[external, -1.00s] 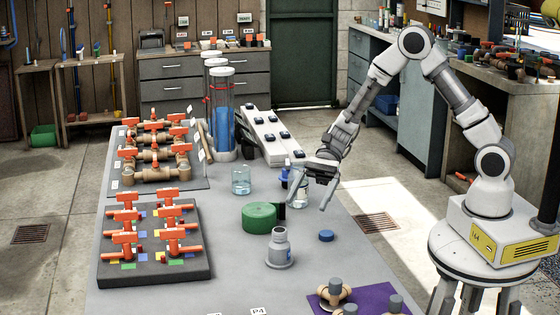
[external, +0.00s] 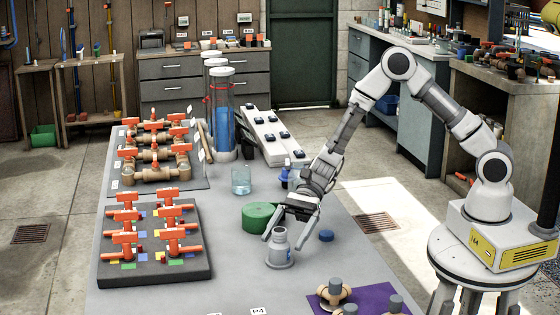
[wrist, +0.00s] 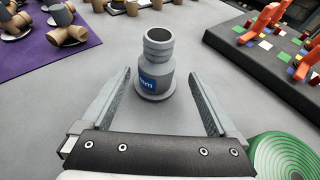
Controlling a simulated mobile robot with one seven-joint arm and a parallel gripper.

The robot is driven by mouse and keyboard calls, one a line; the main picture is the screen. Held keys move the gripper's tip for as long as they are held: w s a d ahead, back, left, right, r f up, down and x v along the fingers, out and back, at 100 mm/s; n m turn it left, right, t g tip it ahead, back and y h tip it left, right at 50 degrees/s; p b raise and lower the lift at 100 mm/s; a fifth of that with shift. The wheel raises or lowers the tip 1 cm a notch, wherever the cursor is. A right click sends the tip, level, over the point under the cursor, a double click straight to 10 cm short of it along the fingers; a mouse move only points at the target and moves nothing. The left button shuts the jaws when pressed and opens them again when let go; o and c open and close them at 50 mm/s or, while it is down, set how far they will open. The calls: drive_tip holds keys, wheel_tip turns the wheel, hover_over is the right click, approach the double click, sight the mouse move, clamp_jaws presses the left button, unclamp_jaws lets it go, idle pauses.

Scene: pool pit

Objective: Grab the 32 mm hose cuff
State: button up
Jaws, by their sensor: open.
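The grey hose cuff (external: 279,248) stands upright on the grey table, with a ribbed narrow top and a wider base. In the wrist view the cuff (wrist: 156,70) shows a blue label ending in "mm"; the number is not readable. My gripper (external: 283,238) is open, with its fingers close around the cuff in the external view. In the wrist view the cuff stands between and just beyond the two fingertips of my gripper (wrist: 160,78), with a gap on each side.
A green coiled hose (external: 258,217) lies close to the cuff; it also shows at the lower right of the wrist view (wrist: 285,158). A blue cap (external: 326,236), a glass beaker (external: 241,181), a dark rack of orange-handled valves (external: 155,275) and a purple mat (external: 377,300) with fittings are nearby.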

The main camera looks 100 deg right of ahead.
sight(278, 250)
drive_tip(key=x, duration=0.4)
drive_tip(key=shift+a, duration=0.45)
drive_tip(key=c, duration=1.5)
